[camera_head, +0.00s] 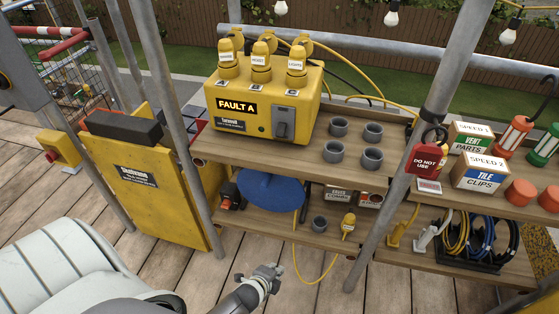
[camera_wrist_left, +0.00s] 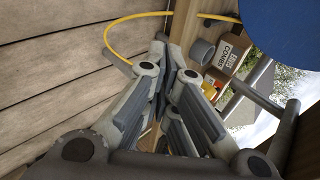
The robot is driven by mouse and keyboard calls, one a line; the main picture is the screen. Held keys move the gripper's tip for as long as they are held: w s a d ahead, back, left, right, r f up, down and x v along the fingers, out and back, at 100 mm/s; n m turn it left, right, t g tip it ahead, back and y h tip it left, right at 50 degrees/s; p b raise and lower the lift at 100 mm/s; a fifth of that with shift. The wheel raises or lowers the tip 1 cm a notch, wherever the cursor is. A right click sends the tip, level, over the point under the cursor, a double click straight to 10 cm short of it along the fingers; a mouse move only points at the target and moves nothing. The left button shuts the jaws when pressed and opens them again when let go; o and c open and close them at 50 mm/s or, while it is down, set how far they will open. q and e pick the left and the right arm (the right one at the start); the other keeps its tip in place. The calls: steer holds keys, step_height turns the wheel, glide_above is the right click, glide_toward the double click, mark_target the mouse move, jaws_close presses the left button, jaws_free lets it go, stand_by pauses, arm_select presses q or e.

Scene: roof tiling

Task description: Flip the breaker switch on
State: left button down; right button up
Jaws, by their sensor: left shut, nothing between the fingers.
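A yellow breaker box (camera_head: 262,100) labelled "FAULT A" stands on the upper wooden shelf in the head view. Its breaker switch (camera_head: 283,121) is a grey unit on the front face, right of the label; I cannot tell which way its lever is set. Three yellow plugs with cables sit on top of the box. My left gripper (camera_head: 268,273) is low in front of the shelves, below and apart from the box. In the left wrist view its fingers (camera_wrist_left: 172,75) are together with nothing between them. My right gripper is not in view.
A metal pole (camera_head: 420,130) crosses in front of the shelves, right of the box. Several grey cups (camera_head: 339,126) stand beside the box. A blue disc (camera_head: 270,190) and a hanging yellow cable (camera_head: 315,281) are near my left gripper. A yellow cabinet (camera_head: 150,205) is at left.

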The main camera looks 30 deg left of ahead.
arm_select(q)
steer(key=w+a+r+m+t+b, duration=0.2)
steer(key=w+r+m+b, duration=0.25)
steer(key=w, duration=0.25)
steer(key=m+t+y+b, duration=0.5)
steer(key=m+t+b, duration=0.3)
steer(key=m+b, duration=0.3)
glide_toward(279, 156)
step_height(279, 156, up, 4)
steer(key=m+p, duration=0.1)
steer(key=shift+w+d+f, duration=0.1)
steer(key=shift+f, duration=0.05)
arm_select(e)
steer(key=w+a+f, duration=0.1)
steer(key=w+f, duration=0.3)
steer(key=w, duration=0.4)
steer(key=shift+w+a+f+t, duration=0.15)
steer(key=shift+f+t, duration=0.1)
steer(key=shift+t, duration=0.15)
arm_select(q)
steer(key=shift+w, duration=0.1)
steer(key=x, duration=0.9)
steer(key=shift+w+a, duration=0.25)
steer(key=shift+w, duration=0.1)
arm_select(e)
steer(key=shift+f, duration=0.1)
